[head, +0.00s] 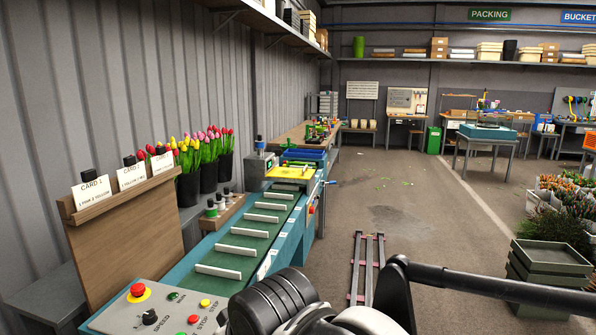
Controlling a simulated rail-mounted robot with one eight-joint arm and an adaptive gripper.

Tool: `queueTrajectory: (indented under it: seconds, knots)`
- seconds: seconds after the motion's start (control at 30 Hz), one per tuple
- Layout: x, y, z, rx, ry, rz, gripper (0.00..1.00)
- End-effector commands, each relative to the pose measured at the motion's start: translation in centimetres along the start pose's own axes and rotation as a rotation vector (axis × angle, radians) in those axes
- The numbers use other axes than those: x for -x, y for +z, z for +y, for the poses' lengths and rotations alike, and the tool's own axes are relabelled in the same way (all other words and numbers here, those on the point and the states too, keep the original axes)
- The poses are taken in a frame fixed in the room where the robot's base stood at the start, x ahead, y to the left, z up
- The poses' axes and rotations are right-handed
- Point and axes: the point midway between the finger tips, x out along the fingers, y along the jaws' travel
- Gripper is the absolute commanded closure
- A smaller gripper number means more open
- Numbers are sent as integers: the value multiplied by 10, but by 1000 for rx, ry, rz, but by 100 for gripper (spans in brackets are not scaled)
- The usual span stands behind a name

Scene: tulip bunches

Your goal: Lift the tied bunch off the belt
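The green belt (238,254) with several white crossbars runs away from me along the left wall, in a teal frame. No tied bunch can be made out on its visible stretch. At the belt's far end stands a machine (258,168) with a yellow plate (289,173); small detail there is too fine to tell. Dark rounded parts of my arm fill the bottom middle and hide the belt's near right edge. My gripper's fingers do not show in this view.
A control panel (150,312) with a red button and a wooden card board (125,235) stand at the near left. Black buckets of tulips (208,176) line the wall. Floor rails (367,262) lie right of the belt. Green crates (548,270) stand right; the middle floor is open.

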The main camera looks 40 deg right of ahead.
Motion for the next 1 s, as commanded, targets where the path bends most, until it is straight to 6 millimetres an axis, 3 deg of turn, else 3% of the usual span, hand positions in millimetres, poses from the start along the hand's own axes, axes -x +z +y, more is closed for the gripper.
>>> queueTrajectory:
  seconds: [0.4, 0.9, 1.0]
  knots:
    - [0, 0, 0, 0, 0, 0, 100]
    - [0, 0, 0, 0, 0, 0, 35]
    - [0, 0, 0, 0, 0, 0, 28]
